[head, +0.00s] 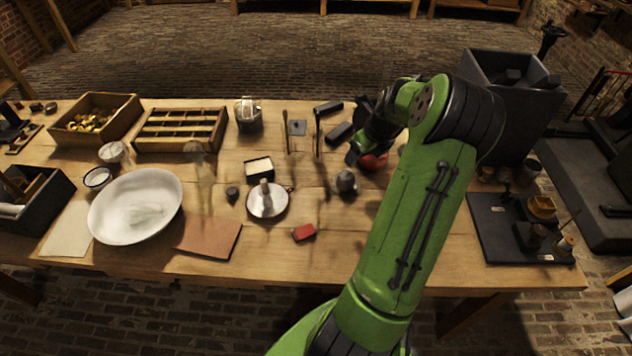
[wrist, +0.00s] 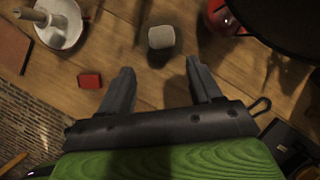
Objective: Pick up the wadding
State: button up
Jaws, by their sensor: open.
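A small grey rounded lump, which may be the wadding (wrist: 161,37), sits on the wooden table in the wrist view, just beyond my fingertips and roughly centred between them. What looks like the same lump (head: 346,180) shows in the head view, left of and nearer than my gripper. I cannot tell for sure that it is wadding. My gripper (wrist: 158,72) is open, with nothing between its two dark fingers. In the head view, my green arm hides part of the table and much of the gripper.
A red block (wrist: 90,80) lies left of my fingers. A round dish with a handle (wrist: 59,28) is farther left. A red rounded thing (wrist: 226,18) is at the upper right. The head view shows a white basin (head: 110,222) and a black board (head: 490,238).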

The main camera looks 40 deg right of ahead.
aim_at(346, 173)
jog(key=shift+m, duration=0.3)
jog(key=b+x, duration=0.3)
jog(key=x, duration=1.3)
jog(key=shift+d+f, duration=0.1)
jog(key=shift+f, duration=0.1)
jog(key=shift+r, duration=0.1)
jog(key=shift+c, duration=0.5)
jog(key=c, duration=0.7)
notch_tip(346, 173, up, 10)
jog(key=shift+p, duration=0.95)
